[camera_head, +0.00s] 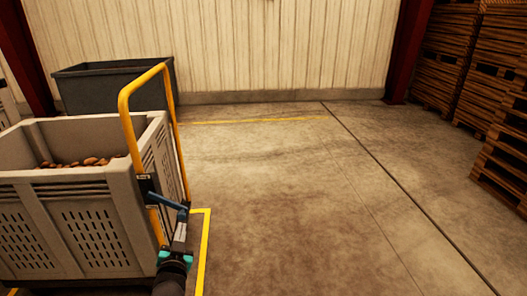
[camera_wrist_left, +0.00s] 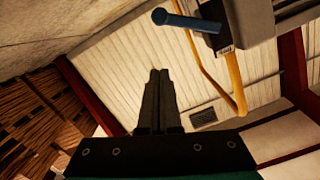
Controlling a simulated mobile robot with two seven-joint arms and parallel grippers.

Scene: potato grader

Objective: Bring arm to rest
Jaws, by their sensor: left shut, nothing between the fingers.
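My left gripper (camera_head: 183,213) is low in the head view, right of a grey crate and in front of its yellow frame. In the left wrist view its two dark fingers (camera_wrist_left: 158,73) lie together, shut with nothing between them. A blue lever (camera_head: 166,201) on a dark bracket (camera_head: 145,186) is close to the fingertips in the head view. In the wrist view the blue lever (camera_wrist_left: 187,22) shows apart from the fingers, above and to their right. My right gripper is in neither view.
The slatted grey crate (camera_head: 95,240) holds brown potatoes (camera_head: 92,162). A yellow tube frame (camera_head: 128,118) rises at its right side. A dark bin (camera_head: 115,87) stands behind. Wooden pallets (camera_head: 440,72) are stacked at the right. The concrete floor (camera_head: 290,200) between is clear.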

